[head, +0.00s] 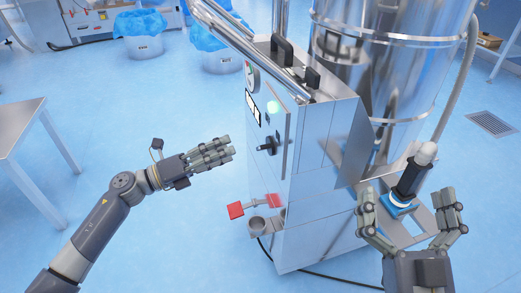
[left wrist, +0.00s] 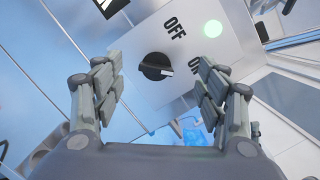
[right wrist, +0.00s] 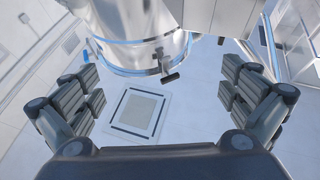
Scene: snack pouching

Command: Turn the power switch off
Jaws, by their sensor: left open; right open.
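The power switch is a black rotary knob (head: 269,145) on the front panel of the steel machine (head: 325,140). In the left wrist view the knob (left wrist: 156,66) sits beside printed OFF and ON labels, and its white mark points towards ON. A green light (left wrist: 212,28) glows on the panel; it also shows in the head view (head: 272,106). My left gripper (head: 226,150) is open and empty, left of the knob and apart from it, with the knob framed between its fingers in the wrist view. My right gripper (head: 410,212) is open and empty at the machine's right.
A red piece (head: 236,210) and a small metal cup (head: 258,225) stick out low on the machine's front. A black part with a white tip (head: 412,170) stands near my right gripper. A steel table (head: 20,122) is at the left. The blue floor between is clear.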

